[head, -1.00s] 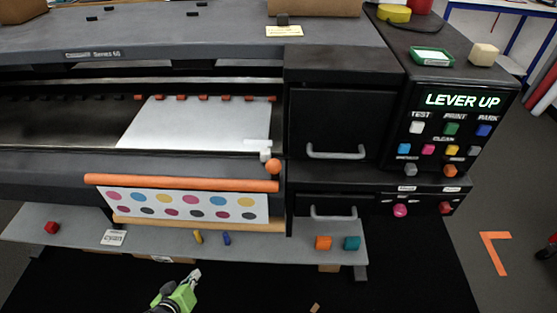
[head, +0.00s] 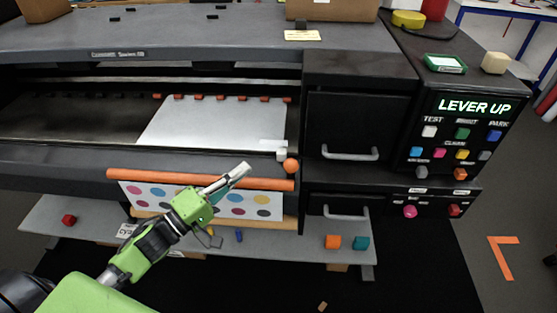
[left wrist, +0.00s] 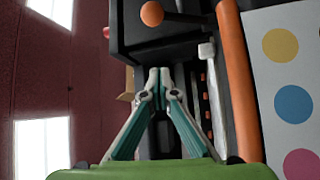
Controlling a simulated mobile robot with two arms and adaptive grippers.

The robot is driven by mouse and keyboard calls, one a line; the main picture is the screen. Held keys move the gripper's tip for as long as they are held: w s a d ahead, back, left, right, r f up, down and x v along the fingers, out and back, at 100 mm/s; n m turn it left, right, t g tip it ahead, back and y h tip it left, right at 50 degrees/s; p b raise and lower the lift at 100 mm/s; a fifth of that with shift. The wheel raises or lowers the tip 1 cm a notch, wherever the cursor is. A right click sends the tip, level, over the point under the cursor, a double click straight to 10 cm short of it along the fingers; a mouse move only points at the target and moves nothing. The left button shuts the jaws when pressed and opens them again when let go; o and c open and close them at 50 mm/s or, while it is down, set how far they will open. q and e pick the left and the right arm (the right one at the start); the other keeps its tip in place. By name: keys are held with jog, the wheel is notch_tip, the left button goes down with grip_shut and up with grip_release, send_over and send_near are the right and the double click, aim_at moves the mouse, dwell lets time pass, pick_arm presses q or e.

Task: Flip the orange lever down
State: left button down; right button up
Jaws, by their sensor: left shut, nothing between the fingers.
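The orange lever (head: 291,166) has a round knob and sits at the right end of the orange roller, beside a small white piece. In the left wrist view its knob and short rod (left wrist: 152,14) show at the top, past the fingertips. The display (head: 474,106) reads "LEVER UP". My left gripper (head: 246,167) is in front of the printer, left of the lever knob and apart from it in the picture. Its fingers (left wrist: 159,74) are shut with nothing between them. My right gripper is in neither view.
The orange roller (head: 135,174) with a dotted print (head: 262,202) hangs below the bed, behind my left arm. A black drawer unit with a handle (head: 350,153) stands right of the lever. Below, a grey shelf (head: 290,245) carries orange and teal cubes (head: 332,242).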

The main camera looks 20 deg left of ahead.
aim_at(291, 169)
pick_arm(q)
jog(key=shift+s+r+h, duration=0.15)
jog(key=shift+r+h, duration=0.05)
jog(key=shift+h, duration=0.1)
jog(key=shift+d, duration=0.1)
jog(key=p+x, duration=0.2)
jog(key=x, duration=0.8)
jog(key=s+d, duration=0.1)
jog(key=s+d+f, duration=0.1)
jog(key=shift+s+d+f+p, duration=0.1)
jog(key=shift+s+d+p, duration=0.25)
jog(key=shift+d, duration=0.05)
